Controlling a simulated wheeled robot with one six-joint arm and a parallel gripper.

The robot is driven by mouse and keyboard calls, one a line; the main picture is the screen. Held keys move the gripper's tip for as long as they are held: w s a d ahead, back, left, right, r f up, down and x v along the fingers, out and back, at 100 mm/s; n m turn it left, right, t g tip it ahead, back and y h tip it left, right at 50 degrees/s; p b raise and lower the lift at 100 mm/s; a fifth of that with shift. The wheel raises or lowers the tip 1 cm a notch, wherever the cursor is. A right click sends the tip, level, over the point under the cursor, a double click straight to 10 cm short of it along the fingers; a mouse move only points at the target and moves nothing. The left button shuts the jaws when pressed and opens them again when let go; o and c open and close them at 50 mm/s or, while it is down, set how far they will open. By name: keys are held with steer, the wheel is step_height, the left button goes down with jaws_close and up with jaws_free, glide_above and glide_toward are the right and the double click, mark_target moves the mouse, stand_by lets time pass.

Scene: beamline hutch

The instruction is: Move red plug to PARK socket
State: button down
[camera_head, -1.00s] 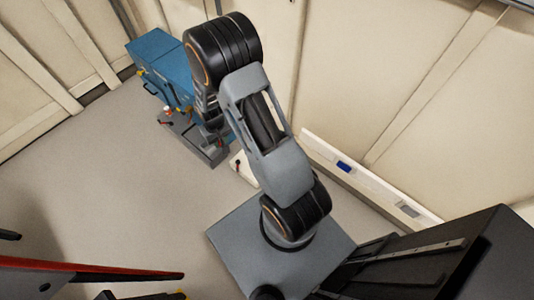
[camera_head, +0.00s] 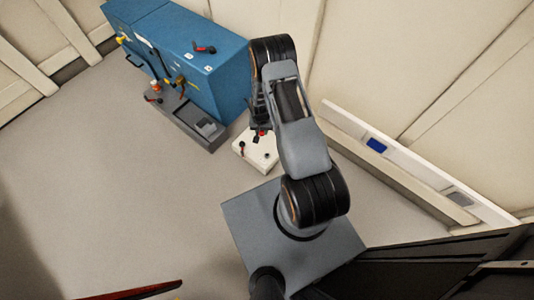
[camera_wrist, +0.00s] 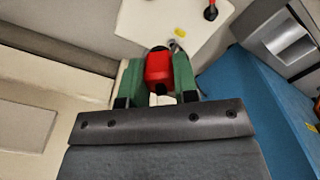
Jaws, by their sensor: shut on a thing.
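The red plug (camera_wrist: 158,68) sits between the two green fingers of my gripper (camera_wrist: 158,78), which is shut on it. In the head view the red plug (camera_head: 262,133) shows just below my gripper (camera_head: 261,127), over the far edge of a white block (camera_head: 262,160). In the wrist view the white block (camera_wrist: 150,22) lies beyond the plug, with a small grey fitting and a yellow label (camera_wrist: 180,31) near the plug's tip. I cannot tell whether the plug touches the block. No PARK lettering is readable.
A black item with a red part (camera_wrist: 210,11) stands on the block. A blue cabinet (camera_head: 190,60) is to the left, with a red-and-black handle (camera_head: 204,48) on top and a grey tray (camera_head: 185,122) at its front. A white rail (camera_head: 400,165) runs along the wall. Floor at left is clear.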

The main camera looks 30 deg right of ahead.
steer(key=m+b, duration=0.2)
steer(key=b, duration=0.4)
glide_toward(267, 155)
steer(key=shift+f+b, duration=2.2)
steer(key=shift+f, duration=0.25)
steer(key=shift+s+f+b, duration=0.1)
steer(key=shift+f+b, duration=0.45)
steer(key=shift+f, duration=0.05)
steer(key=c, duration=0.8)
jaws_free()
